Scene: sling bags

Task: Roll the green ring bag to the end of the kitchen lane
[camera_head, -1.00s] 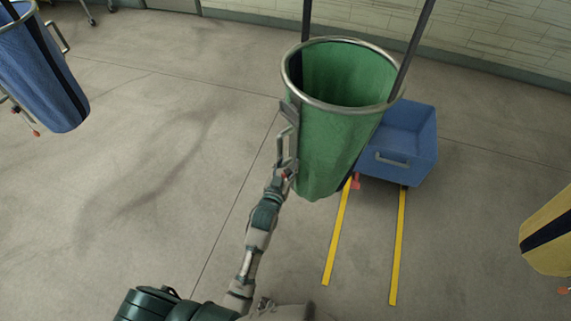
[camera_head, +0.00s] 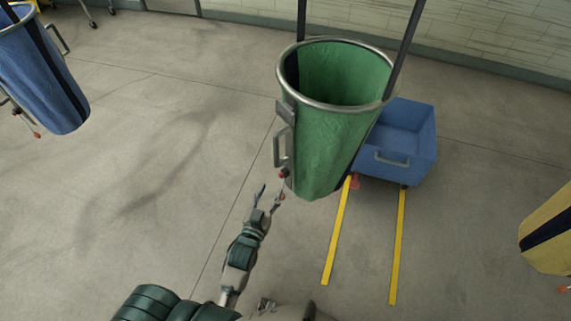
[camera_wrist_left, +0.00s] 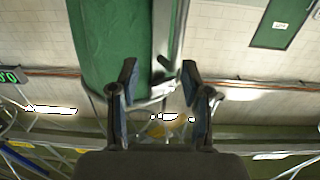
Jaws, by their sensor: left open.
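The green ring bag (camera_head: 325,150) hangs from dark straps, with a metal ring around its open top. A metal handle (camera_head: 279,148) and a small red knob (camera_head: 284,173) are on its left side. My left gripper (camera_head: 271,192) is open and empty, just below and left of the handle, apart from it. In the left wrist view, the open fingers (camera_wrist_left: 160,82) point toward the green bag (camera_wrist_left: 115,45) and its metal handle. My right gripper is not seen.
A blue bin (camera_head: 405,145) stands behind the green bag, at the far end of two yellow floor lines (camera_head: 397,250). A blue bag (camera_head: 45,75) hangs at upper left and a yellow bag (camera_head: 548,238) at right. The floor between is clear.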

